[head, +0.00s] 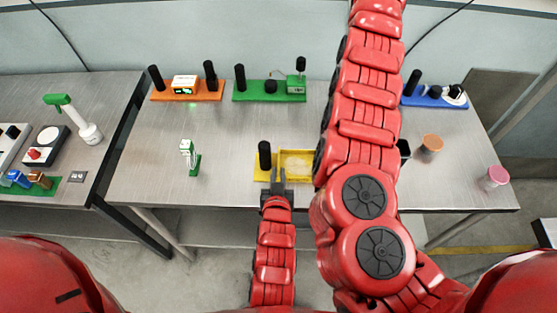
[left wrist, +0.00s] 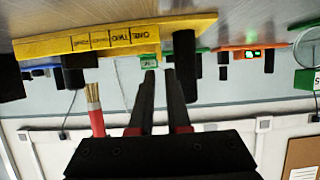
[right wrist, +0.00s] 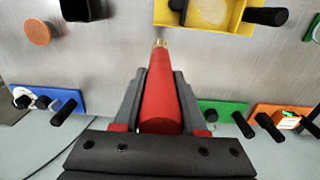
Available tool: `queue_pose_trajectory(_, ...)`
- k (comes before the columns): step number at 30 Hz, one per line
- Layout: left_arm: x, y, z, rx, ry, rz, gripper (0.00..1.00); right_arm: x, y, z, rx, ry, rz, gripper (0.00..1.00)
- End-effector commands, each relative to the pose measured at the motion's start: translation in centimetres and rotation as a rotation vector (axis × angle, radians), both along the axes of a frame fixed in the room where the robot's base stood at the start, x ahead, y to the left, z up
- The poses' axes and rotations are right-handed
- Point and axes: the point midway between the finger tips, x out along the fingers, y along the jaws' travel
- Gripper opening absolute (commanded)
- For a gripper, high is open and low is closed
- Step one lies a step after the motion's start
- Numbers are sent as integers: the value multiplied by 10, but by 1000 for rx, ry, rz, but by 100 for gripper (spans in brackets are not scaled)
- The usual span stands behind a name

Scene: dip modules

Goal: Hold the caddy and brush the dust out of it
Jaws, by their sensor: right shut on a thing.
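The yellow caddy (head: 297,178) lies near the table's front edge, with a black upright handle (head: 265,155) at its left end and an open tray at its right. Its tray shows in the right wrist view (right wrist: 243,14); dust cannot be made out clearly. My left gripper (head: 279,174) is open and empty at the caddy's front, just right of the handle. The caddy's lettered side shows in the left wrist view (left wrist: 60,46). My right gripper (right wrist: 158,75) is shut on the red brush (right wrist: 160,100), its bristles pointing toward the caddy. In the head view my right arm hides the brush.
Orange (head: 188,97), green (head: 270,97) and blue (head: 435,102) modules stand along the back. An orange round (head: 432,143), a black cup (head: 404,150) and a pink round (head: 495,178) stand right. A green-and-white piece (head: 190,157) stands left, with bare table around it.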

Motion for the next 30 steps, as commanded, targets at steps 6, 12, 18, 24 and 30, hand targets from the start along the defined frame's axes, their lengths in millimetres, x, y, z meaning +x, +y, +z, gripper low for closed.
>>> queue_pose_trajectory(6, 40, 2, -14, 3, -3, 4, 15, 0, 0, 0, 0, 0, 0, 0)
queue_pose_trajectory(12, 65, 1, -26, 1, -1, 2, 15, 0, 0, 0, 0, 0, 0, 0)
queue_pose_trajectory(18, 75, 1, -31, 2, 0, 1, 15, 0, 0, 0, 0, 0, 0, 0)
queue_pose_trajectory(24, 75, 1, -31, 2, 0, 1, 15, 0, 0, 0, 0, 0, 0, 0)
queue_pose_trajectory(30, 75, 1, -31, 1, -1, 1, 0, 0, 0, 0, 0, 0, 0, 0)
